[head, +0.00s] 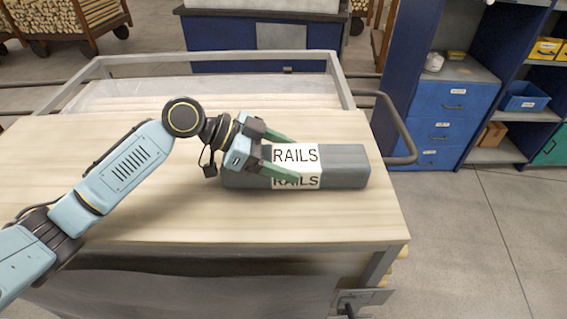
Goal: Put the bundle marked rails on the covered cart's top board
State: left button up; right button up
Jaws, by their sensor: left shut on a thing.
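The bundle marked RAILS (343,168) is a long grey block with a white label, lying crosswise on or just above the cart's top board; I cannot tell whether it touches. The covered cart's top board (150,223) is pale wood inside a grey metal frame. My left gripper (297,160) reaches in from the left and is shut on the bundle near its label, with green fingers on either side. The gripper hides part of the bundle's left end. My right gripper is not in view.
A metal rail frame (205,57) rises at the cart's back, and a curved handle (403,130) sticks out at the right. A blue drawer cabinet (452,115) and shelves stand at the right. The board in front of the bundle is clear.

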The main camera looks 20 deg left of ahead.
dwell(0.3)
pick_arm(q)
jog(key=shift+f, duration=0.2)
jog(key=o, duration=1.4)
jog(key=shift+r, duration=0.1)
jog(key=shift+a+r, duration=0.15)
jog(key=shift+a, duration=0.05)
jog(key=b+v, duration=0.2)
jog(key=v, duration=0.8)
jog(key=shift+s+a+r, duration=0.1)
jog(key=shift+s+a, duration=0.05)
jog(key=shift+a, duration=0.15)
jog(key=shift+s+a+r, duration=0.1)
jog(key=shift+a+r, duration=0.2)
jog(key=shift+a, duration=0.05)
